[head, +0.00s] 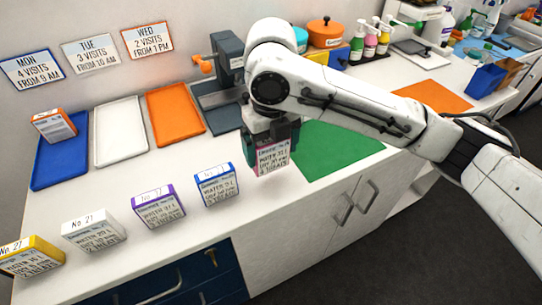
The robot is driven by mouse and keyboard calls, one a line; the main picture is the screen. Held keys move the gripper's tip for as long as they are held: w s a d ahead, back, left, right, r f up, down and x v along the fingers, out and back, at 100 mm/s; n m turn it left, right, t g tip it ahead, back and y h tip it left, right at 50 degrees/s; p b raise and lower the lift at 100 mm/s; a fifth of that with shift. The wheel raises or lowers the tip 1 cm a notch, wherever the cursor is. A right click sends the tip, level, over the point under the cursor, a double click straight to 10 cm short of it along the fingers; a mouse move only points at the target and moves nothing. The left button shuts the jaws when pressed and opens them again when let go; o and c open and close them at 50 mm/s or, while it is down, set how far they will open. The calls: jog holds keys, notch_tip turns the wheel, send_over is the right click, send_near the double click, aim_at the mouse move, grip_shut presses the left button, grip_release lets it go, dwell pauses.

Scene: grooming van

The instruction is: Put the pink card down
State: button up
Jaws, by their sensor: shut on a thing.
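The pink card (272,158) hangs upright in my gripper (270,132), its printed white face toward the camera. My gripper is shut on the card's top part and covers its header. The card appears just above the white counter, left of the green mat (335,150) and right of the blue-topped card (215,185). I cannot tell whether its lower edge touches the counter.
Purple (158,206), white (94,232) and yellow (30,258) cards stand along the front. An orange card (53,126) is on the blue tray (62,160). White (120,131) and orange (174,115) trays are bare. A grey device (226,55) stands behind my gripper.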

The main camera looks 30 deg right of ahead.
aim_at(271, 158)
jog(key=shift+w+d+f, duration=0.1)
jog(key=shift+w+f, duration=0.05)
jog(key=shift+f, duration=0.15)
jog(key=shift+w+f, duration=0.2)
jog(key=shift+f, duration=1.5)
jog(key=shift+f, duration=0.1)
jog(key=o, duration=0.8)
notch_tip(271, 158, up, 12)
jog(key=shift+r, duration=0.15)
